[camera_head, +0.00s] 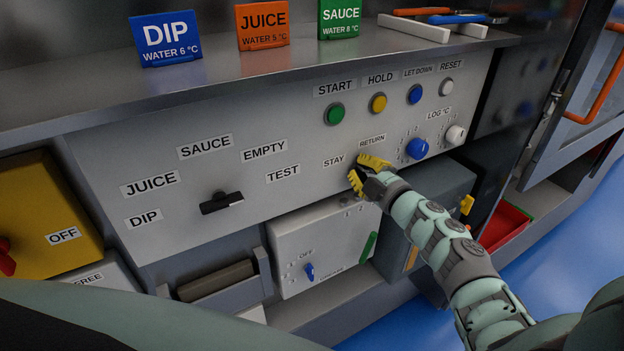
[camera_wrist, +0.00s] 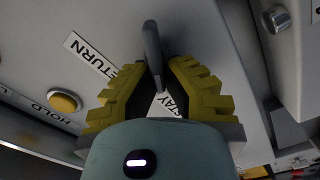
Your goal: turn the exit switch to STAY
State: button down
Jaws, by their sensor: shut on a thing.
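The exit switch shows in the wrist view as a dark grey lever (camera_wrist: 151,42) standing out between my fingers. The STAY label (camera_head: 333,162) and the RETURN label (camera_head: 372,140) sit beside it on the grey panel. In the wrist view the STAY label (camera_wrist: 163,104) is partly hidden between the fingers, and the RETURN label (camera_wrist: 90,56) is to their left. My gripper (camera_head: 367,174), with yellow ribbed fingers, is at the panel and shut on the lever; in the head view it hides the switch. I cannot tell exactly which label the lever points to.
A black selector handle (camera_head: 221,202) is left on the panel, among the SAUCE, EMPTY and TEST labels. A white box (camera_head: 318,245) sits below.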

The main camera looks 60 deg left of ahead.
jog(key=shift+f, duration=0.1)
jog(key=c, duration=1)
grip_release()
jog(key=shift+s+d, duration=0.15)
jog(key=shift+d, duration=1.85)
jog(key=shift+s+d, duration=0.2)
jog(key=shift+d, duration=1.8)
jog(key=shift+s+d, duration=0.15)
jog(key=shift+d, duration=1.85)
